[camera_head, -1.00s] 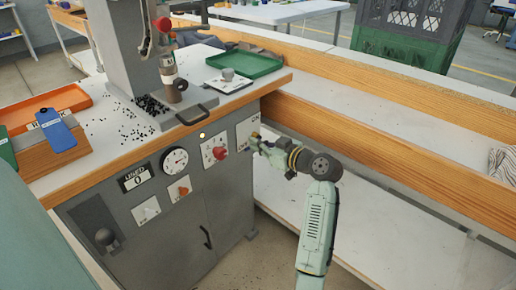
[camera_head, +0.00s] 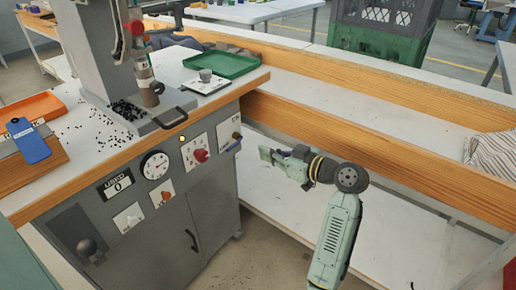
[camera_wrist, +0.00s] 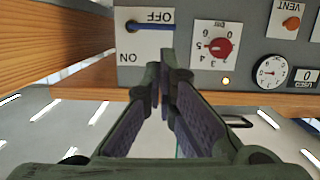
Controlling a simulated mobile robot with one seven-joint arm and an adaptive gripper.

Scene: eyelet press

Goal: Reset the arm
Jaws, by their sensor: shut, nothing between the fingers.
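My gripper (camera_head: 264,154) is in front of the machine's control panel, to the right of it in the head view, with a visible gap to the panel. Its fingers are shut together and empty. In the wrist view the fingers (camera_wrist: 166,70) point at the panel, which appears upside down. An OFF/ON switch plate (camera_wrist: 146,36) with a blue lever lies just beyond the fingertips, apart from them. The switch plate also shows in the head view (camera_head: 229,132). My forearm hangs bent over the floor beside the bench.
A red-knobbed dial (camera_head: 200,155), a gauge (camera_head: 155,165) and a lit lamp (camera_head: 183,138) are on the panel. The grey press (camera_head: 100,55) stands on top near a green tray (camera_head: 220,65). Long wood-edged benches (camera_head: 370,140) run to the right, close beyond my arm.

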